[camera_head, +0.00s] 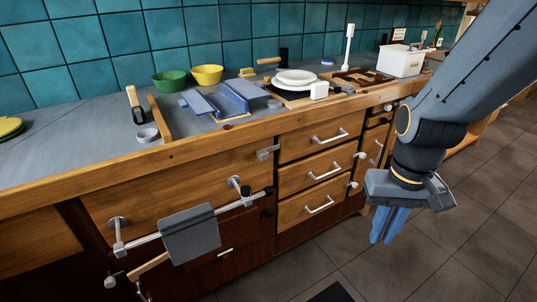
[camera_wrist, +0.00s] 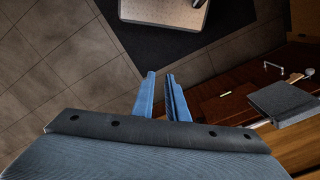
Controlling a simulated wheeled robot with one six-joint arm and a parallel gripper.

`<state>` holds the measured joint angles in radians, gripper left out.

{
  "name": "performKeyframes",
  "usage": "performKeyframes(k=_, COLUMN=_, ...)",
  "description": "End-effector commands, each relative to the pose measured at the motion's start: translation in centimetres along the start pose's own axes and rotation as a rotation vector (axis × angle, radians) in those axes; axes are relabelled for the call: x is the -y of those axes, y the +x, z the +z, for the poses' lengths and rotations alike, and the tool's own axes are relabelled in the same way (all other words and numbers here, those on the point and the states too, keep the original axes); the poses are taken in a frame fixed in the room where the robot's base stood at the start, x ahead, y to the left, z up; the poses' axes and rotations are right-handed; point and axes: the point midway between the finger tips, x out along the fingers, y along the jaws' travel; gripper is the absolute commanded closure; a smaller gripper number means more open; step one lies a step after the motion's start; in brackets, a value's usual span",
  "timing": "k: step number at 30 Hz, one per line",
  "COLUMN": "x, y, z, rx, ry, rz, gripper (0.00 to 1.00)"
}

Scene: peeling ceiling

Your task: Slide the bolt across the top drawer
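A small grey metal bolt (camera_head: 267,153) is mounted on the cabinet front, just left of the upper part of the top drawer (camera_head: 298,144). The wooden top drawer has a silver bar handle (camera_head: 330,137) and looks closed. My gripper (camera_head: 380,242) hangs to the right of the drawers, over the floor, fingers pointing down and apart from the bolt. In the wrist view its two blue fingers (camera_wrist: 160,75) show a narrow gap with nothing between them. The bolt cannot be made out in the wrist view.
A rail (camera_head: 145,239) with a grey towel (camera_head: 190,234) sticks out left of the drawers. Two lower drawers (camera_head: 322,172) have protruding handles. The wooden counter edge (camera_head: 170,150) overhangs, with bowls and plates on top.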

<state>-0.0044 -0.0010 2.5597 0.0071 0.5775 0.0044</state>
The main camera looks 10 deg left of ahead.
Motion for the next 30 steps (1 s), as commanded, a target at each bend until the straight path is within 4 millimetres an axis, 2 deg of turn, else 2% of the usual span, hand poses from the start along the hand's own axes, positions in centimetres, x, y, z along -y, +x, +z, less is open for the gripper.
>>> performKeyframes(k=1, x=0.0, y=0.3, z=-0.5, rx=-0.012, ry=-0.006, rz=0.002, gripper=0.78)
performKeyframes(k=5, x=0.4, y=2.2, z=-3.7, rx=-0.105, ry=-0.043, rz=0.011, gripper=0.58)
performKeyframes(k=11, x=2.6, y=6.2, z=-12.5, rx=-0.384, ry=-0.159, rz=0.01, gripper=0.58)
performKeyframes(k=15, x=5.6, y=7.8, z=-18.1, rx=-0.592, ry=-0.246, rz=-0.022, gripper=0.58)
performKeyframes(k=18, x=8.2, y=8.6, z=-21.4, rx=-0.739, ry=-0.306, rz=-0.061, gripper=0.58)
performKeyframes(k=21, x=11.2, y=8.9, z=-23.9, rx=-0.885, ry=-0.363, rz=-0.114, gripper=0.58)
performKeyframes(k=24, x=14.3, y=9.0, z=-25.7, rx=-1.027, ry=-0.413, rz=-0.181, gripper=0.58)
performKeyframes(k=27, x=17.3, y=8.8, z=-26.7, rx=-1.167, ry=-0.453, rz=-0.259, gripper=0.58)
performKeyframes(k=30, x=19.9, y=8.3, z=-26.9, rx=-1.292, ry=-0.481, rz=-0.341, gripper=0.58)
